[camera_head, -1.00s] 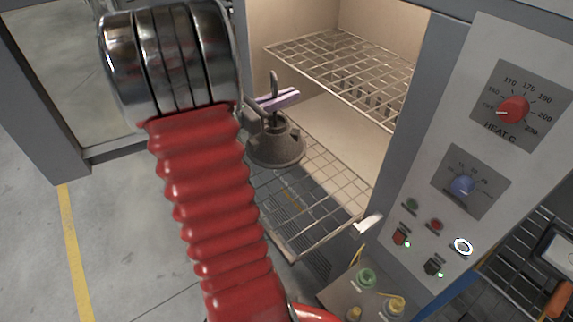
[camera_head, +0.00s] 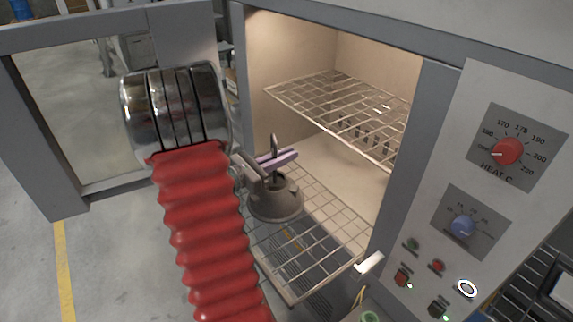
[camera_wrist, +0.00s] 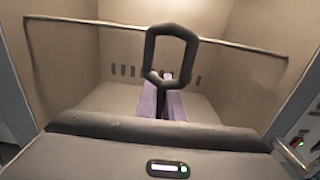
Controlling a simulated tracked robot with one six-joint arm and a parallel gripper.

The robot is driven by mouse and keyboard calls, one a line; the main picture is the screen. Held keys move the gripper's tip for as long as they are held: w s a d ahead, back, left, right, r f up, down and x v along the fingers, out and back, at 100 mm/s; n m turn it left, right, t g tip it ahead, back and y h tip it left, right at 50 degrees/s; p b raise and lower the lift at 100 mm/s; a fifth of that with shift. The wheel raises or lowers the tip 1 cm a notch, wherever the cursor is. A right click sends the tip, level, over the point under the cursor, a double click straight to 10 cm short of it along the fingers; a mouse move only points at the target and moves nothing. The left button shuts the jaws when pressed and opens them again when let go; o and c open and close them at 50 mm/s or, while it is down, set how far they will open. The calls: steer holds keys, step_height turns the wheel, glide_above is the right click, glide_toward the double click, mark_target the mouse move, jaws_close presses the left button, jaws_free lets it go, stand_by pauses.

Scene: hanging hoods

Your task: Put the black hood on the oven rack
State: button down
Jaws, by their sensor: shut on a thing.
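The black hood (camera_head: 275,205) looks dark grey here, a rounded cone with a hook on top. It is upright in the open oven's mouth, over the left part of the lower oven rack (camera_head: 305,290). I cannot tell if it touches the rack. My gripper (camera_head: 278,158), with purple fingers, is shut on the hood's stem below the hook. In the wrist view the dark hook loop (camera_wrist: 168,58) stands up between the purple fingers (camera_wrist: 162,102).
The upper wire rack (camera_head: 330,112) is empty, above and behind the hood. The oven door (camera_head: 185,40) stands open at the left. The control panel (camera_head: 480,190) is at the right. The lower rack is bare right of the hood.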

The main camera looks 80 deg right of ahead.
steer(key=shift+f, duration=1.85)
steer(key=c, duration=1.9)
jaws_free()
steer(key=shift+f, duration=0.1)
steer(key=v, duration=1.2)
steer(key=shift+w, duration=0.1)
